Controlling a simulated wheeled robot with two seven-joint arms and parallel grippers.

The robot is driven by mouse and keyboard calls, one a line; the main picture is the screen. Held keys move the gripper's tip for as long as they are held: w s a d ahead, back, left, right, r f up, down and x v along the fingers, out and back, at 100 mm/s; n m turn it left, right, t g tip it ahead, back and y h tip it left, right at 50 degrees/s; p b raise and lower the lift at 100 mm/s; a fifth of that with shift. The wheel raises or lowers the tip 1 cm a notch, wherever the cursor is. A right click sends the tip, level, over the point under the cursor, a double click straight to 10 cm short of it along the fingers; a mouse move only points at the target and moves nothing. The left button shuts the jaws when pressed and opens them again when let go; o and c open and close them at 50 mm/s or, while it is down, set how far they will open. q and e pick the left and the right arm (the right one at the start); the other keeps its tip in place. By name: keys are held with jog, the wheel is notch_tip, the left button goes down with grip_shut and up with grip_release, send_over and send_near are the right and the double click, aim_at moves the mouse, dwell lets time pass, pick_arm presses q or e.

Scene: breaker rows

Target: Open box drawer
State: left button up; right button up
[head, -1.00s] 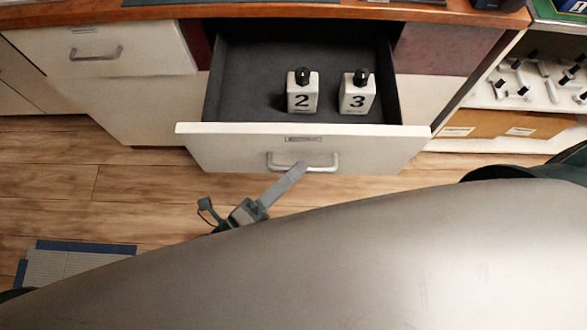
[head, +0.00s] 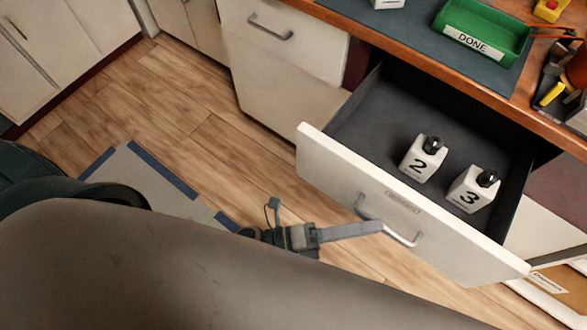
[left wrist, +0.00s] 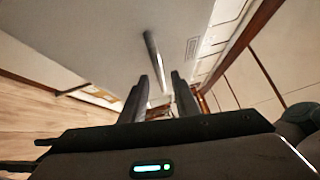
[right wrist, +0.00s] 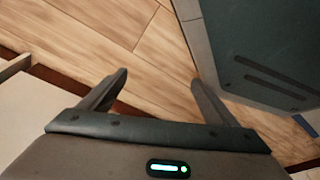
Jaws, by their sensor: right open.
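The box drawer (head: 405,205) is pulled out from under the counter, with a white front and a dark interior. Two white blocks with black knobs stand in it, block 2 (head: 418,163) and block 3 (head: 471,193). The drawer's metal handle (head: 402,239) is on its front. My left gripper (head: 378,228) is at the handle's left part. In the left wrist view, the fingers of my left gripper (left wrist: 159,76) are apart, with the handle bar (left wrist: 155,60) between them; contact is unclear. My right gripper (right wrist: 160,77) is open and empty above the floor.
A closed drawer (head: 285,40) is left of the open one. On the counter are a green DONE tray (head: 483,32) and a dark mat (head: 405,32). A grey mat with blue edges (head: 150,180) lies on the wooden floor (head: 190,110).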

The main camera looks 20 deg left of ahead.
pick_arm(q)
jog(key=b+v, duration=0.4)
jog(key=v, duration=1.2)
pick_arm(e)
notch_tip(320, 180, up, 10)
jog(key=w, duration=0.2)
jog(key=shift+w+a+f, duration=0.2)
jog(key=shift+a, duration=0.05)
pick_arm(q)
jog(key=shift+w+f, duration=0.1)
jog(key=shift+w, duration=0.05)
